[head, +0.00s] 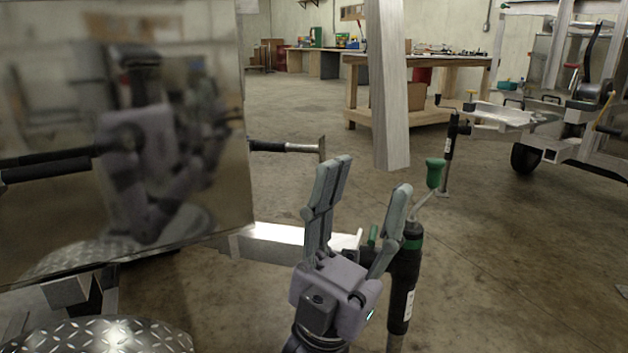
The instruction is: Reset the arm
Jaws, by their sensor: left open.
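My left gripper (362,178) is in the lower middle of the head view, its fingers pointing up and spread apart. It is open and nothing shows between its fingers. A jack with a green crank handle (435,174) stands just right of and partly behind the gripper; its black tube (403,290) runs down beside my wrist. I cannot tell whether the fingers touch the jack. My right gripper is not in view.
A shiny metal panel (195,130) fills the left and reflects my body. A metal beam (290,247) lies behind the gripper. A pale post (388,85) hangs above it. A trailer (565,140) stands far right, a workbench (430,65) behind.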

